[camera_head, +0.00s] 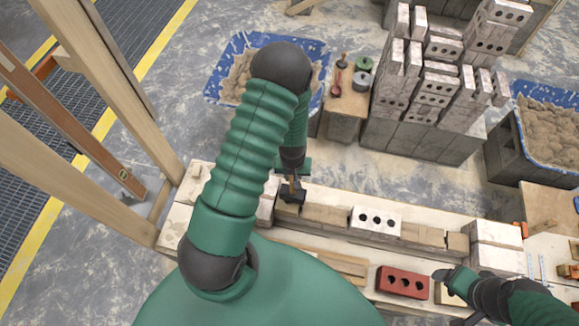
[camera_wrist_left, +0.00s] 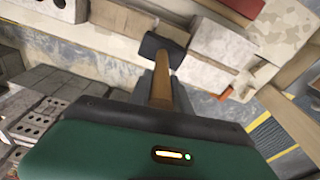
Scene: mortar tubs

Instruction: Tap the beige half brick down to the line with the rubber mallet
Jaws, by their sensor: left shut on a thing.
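My left gripper (camera_head: 292,178) is shut on the rubber mallet (camera_head: 291,194), whose black head is low over the left part of the brick row. In the left wrist view, the mallet's brown handle (camera_wrist_left: 162,92) comes out of the gripper, with the head beside a beige brick. I cannot tell whether the head touches a brick. A short beige brick (camera_head: 457,244), which looks like the half brick, sits at the right of the row. I cannot make out the line. My right gripper (camera_head: 442,277) is at the lower right, near a beige block; its finger gap is unclear.
A white brick with holes (camera_head: 375,221) stands in the row between beige bricks. A red brick (camera_head: 402,283) lies in front. Mortar tubs (camera_head: 232,62) stand behind, at left and right (camera_head: 548,122). Stacked bricks (camera_head: 436,86) rise at the back. Wooden posts stand at the left.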

